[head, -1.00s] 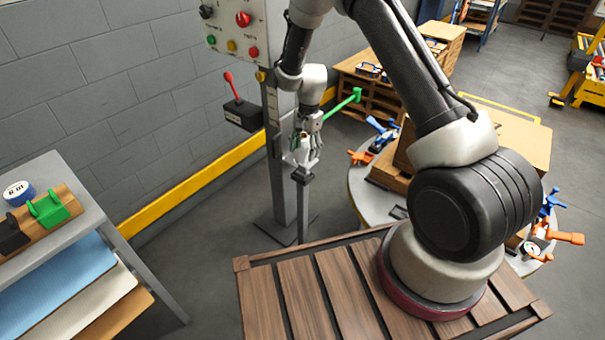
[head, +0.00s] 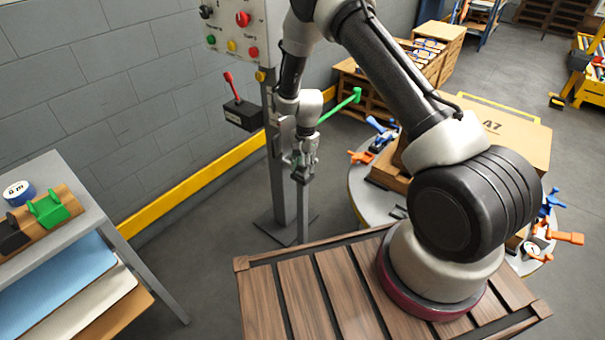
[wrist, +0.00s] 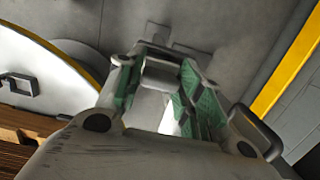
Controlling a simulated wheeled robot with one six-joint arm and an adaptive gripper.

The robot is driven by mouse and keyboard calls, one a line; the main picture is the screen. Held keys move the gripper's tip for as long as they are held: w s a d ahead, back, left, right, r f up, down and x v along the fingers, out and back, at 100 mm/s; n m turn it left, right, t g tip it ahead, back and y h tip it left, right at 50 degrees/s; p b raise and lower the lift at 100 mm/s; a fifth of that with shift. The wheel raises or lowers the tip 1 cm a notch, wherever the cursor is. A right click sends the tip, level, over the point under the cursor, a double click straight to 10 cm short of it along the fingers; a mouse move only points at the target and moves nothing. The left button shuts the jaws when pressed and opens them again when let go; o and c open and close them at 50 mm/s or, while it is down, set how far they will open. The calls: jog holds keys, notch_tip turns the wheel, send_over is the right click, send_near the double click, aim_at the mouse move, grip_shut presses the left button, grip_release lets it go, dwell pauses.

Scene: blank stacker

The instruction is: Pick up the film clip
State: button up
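My gripper (head: 304,165) is at the top of a thin grey post (head: 303,212) beside the control column. In the wrist view its green-padded fingers (wrist: 160,98) stand apart. A pale grey piece (wrist: 160,76) shows between them near the tips, with a bright white patch below it. I cannot tell whether this is the film clip or part of the post, and I see no clear contact with the pads. A dark loop (wrist: 255,131) shows beside the right finger. The film clip cannot be clearly made out in either view.
A control column (head: 285,190) with buttons stands close behind my gripper, and a green lever (head: 341,105) sticks out to the right. A round table (head: 362,190) with clamps and a box (head: 490,130) is to the right. A shelf (head: 85,190) is at left.

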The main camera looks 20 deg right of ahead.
jog(key=c, duration=0.4)
jog(key=shift+r, duration=0.15)
